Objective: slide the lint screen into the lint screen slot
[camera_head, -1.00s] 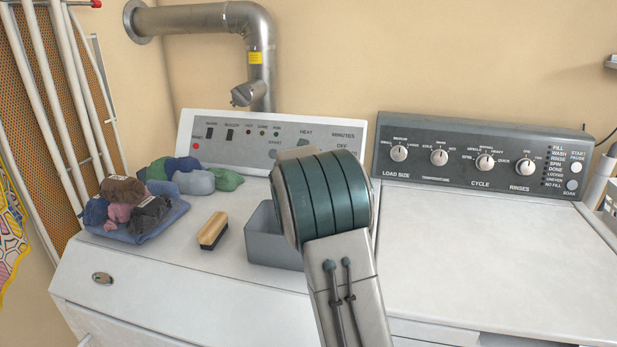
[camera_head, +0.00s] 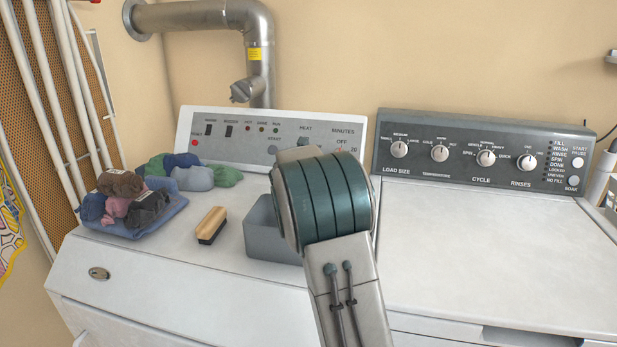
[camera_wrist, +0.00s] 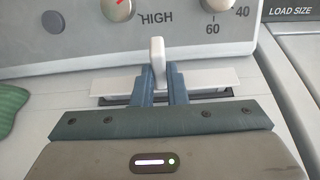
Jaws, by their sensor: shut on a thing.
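The lint screen (camera_wrist: 205,78) shows in the wrist view as a white bar with an upright handle tab in its middle. My gripper (camera_wrist: 160,75) is shut on that tab, one blue-grey finger on each side. The lint screen slot (camera_wrist: 112,100) shows as a dark edge in the dryer top just below the bar, near the control panel. The bar lies over or just at the slot; how deep the screen sits is hidden. In the head view my own arm hides the gripper, screen and slot.
A grey bin (camera_head: 262,238) stands left of my arm on the dryer top (camera_head: 190,265). A brush (camera_head: 211,225) and a pile of folded cloths (camera_head: 130,210) lie farther left. The dryer panel (camera_head: 225,135) rises behind. The washer top (camera_head: 480,250) is clear.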

